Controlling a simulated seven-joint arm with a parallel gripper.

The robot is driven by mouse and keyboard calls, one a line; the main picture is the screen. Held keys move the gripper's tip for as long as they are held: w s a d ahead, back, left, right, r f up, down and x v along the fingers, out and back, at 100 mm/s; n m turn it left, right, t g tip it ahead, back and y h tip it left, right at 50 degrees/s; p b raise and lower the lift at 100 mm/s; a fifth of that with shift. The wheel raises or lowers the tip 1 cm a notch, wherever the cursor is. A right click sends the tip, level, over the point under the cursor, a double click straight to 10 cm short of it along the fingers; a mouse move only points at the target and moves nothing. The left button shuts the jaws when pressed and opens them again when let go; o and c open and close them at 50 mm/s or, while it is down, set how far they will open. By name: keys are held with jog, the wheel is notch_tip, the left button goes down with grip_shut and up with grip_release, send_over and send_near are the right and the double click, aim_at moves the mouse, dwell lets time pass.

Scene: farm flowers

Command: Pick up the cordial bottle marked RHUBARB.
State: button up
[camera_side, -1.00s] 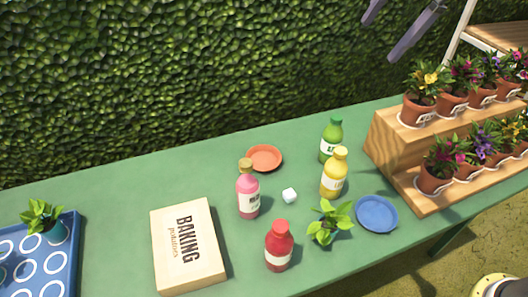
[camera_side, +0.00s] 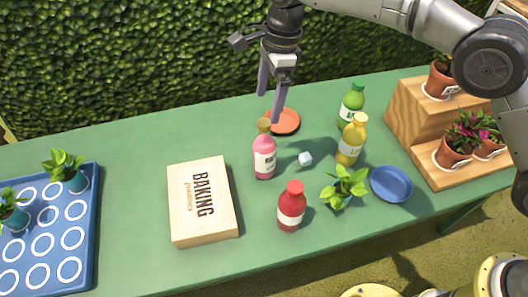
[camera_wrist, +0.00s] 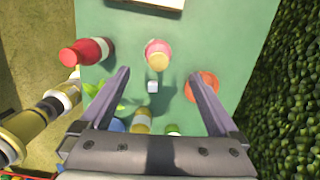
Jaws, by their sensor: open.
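A pink bottle (camera_side: 264,158) with a tan cap and white label stands upright on the green table; its lettering is too small to read surely. A red bottle (camera_side: 291,208), a yellow bottle (camera_side: 351,143) and a green bottle (camera_side: 351,105) stand nearby, with labels I cannot read. My gripper (camera_side: 270,106) is open and empty, pointing down above and just behind the pink bottle's cap. In the wrist view, the pink bottle (camera_wrist: 157,49) appears just beyond and between the open fingertips (camera_wrist: 157,74); I see no contact.
A small white cube (camera_side: 305,159) lies right of the pink bottle, and an orange saucer (camera_side: 288,121) behind it. A box marked BAKING (camera_side: 203,203) lies left. A leafy plant (camera_side: 343,187), blue plate (camera_side: 391,184) and wooden stepped stand (camera_side: 412,121) are right. A blue tray (camera_side: 52,235) sits far left.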

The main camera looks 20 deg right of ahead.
aim_at(262, 133)
jog(key=f, duration=0.3)
jog(key=a+f, duration=0.1)
jog(key=f, duration=0.6)
jog(key=shift+s+a+f, duration=0.2)
jog(key=shift+a+f, duration=0.1)
jog(key=shift+f, duration=0.05)
grip_shut()
jog(key=shift+r, duration=0.2)
